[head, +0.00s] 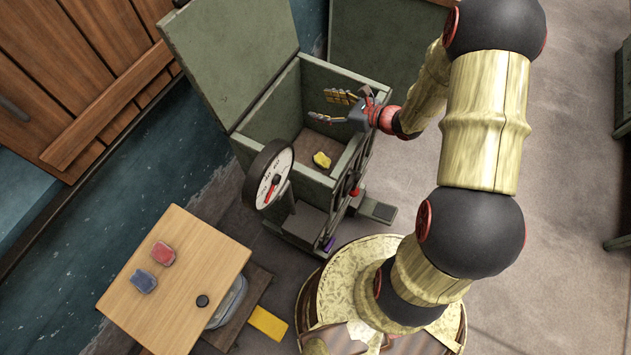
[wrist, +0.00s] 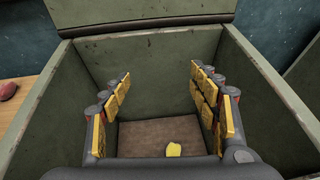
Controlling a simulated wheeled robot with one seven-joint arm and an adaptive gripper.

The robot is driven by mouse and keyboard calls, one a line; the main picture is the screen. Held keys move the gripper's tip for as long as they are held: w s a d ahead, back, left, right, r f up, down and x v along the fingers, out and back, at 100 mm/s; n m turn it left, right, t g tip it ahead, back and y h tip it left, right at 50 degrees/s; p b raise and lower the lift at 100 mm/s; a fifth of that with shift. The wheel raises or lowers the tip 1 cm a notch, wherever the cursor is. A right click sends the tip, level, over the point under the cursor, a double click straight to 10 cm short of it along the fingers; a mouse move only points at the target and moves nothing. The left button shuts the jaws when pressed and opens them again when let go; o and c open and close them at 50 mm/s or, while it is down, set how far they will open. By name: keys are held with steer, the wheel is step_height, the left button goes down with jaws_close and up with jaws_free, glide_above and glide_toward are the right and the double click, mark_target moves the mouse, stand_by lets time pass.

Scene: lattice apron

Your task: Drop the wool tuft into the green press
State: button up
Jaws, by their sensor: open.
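The green press (head: 238,140) is an open-topped box with its lid (head: 230,55) raised at the back. The yellow wool tuft (head: 322,160) lies on the brown floor inside the press; it also shows in the wrist view (wrist: 174,150), low and between the fingers. My gripper (head: 335,107) reaches in over the press opening from the right. In the wrist view my gripper (wrist: 160,108) has its yellow-padded fingers spread wide, with nothing between them. The tuft is below the fingers and apart from them.
A round gauge (head: 268,174) is fixed to the press's front. A wooden table (head: 180,265) at lower left carries a red item (head: 163,253), a blue item (head: 143,281) and a small black disc (head: 202,301). The floor at right is mostly clear.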

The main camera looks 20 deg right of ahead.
steer(key=v, duration=0.9)
steer(key=shift+s+d, duration=0.2)
steer(key=shift+s, duration=0.05)
steer(key=s+a+n+g, duration=0.1)
steer(key=s+n+g, duration=0.1)
steer(key=s+n, duration=0.1)
steer(key=s+a+n+g, duration=0.2)
steer(key=s+n, duration=0.1)
steer(key=s, duration=0.2)
steer(key=s+a+n+g, duration=0.2)
steer(key=s+n, duration=0.1)
steer(key=s, duration=0.1)
steer(key=shift+a+f+n+g, duration=0.15)
steer(key=shift+f+n+g, duration=0.15)
steer(key=shift+f, duration=0.05)
steer(key=s+d+r+n+g+h, duration=0.1)
steer(key=s+r+n+g+h, duration=0.3)
steer(key=s+r+n, duration=0.55)
step_height(320, 180, up, 14)
steer(key=a+n+t+h, duration=0.2)
steer(key=n+t+h, duration=0.2)
steer(key=n, duration=0.5)
steer(key=shift+s+a+f+t+h, duration=0.2)
steer(key=shift+s+a+t+h, duration=0.1)
steer(key=shift+t, duration=0.7)
steer(key=shift+w+a, duration=0.1)
steer(key=shift+a, duration=0.05)
steer(key=shift+c, duration=0.3)
